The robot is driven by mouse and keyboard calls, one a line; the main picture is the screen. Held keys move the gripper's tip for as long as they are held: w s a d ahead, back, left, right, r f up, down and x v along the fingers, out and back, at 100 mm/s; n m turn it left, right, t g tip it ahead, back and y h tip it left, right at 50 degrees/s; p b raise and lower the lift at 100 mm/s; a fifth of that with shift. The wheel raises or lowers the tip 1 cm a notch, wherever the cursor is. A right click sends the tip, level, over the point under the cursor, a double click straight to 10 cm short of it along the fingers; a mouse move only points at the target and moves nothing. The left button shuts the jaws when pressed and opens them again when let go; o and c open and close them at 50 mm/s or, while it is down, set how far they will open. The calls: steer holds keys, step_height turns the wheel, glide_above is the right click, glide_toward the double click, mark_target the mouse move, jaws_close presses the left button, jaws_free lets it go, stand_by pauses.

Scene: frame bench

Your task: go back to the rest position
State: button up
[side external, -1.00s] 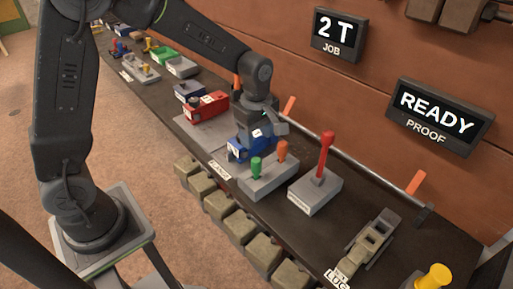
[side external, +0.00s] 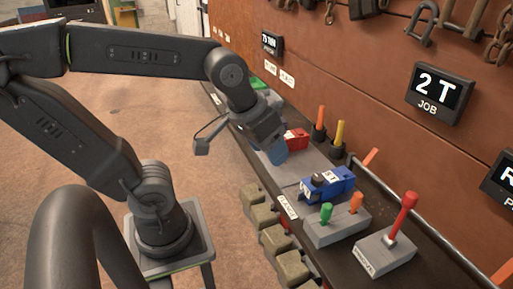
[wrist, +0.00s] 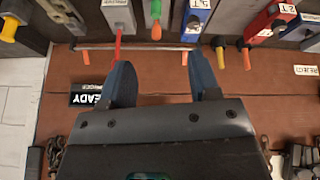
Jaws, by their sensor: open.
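My gripper (side external: 275,150) is raised above the bench, toward the far left of the blue block. In the wrist view its two blue fingers (wrist: 162,80) are spread apart with nothing between them. The blue block (side external: 338,182) sits on the bench behind a grey box with green and orange levers (side external: 338,226). It also shows at the top of the wrist view (wrist: 198,12). A red block (side external: 297,138) stands farther along the bench, partly hidden by my gripper.
A grey box with a red lever (side external: 385,255) stands at the near right. A rail (wrist: 150,47) runs along the wall side. Orange and yellow handles (side external: 338,135) stand by the wall. Floor at left is open.

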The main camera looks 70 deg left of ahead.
steer(key=shift+s+m+t, duration=0.3)
steer(key=shift+s+m, duration=0.9)
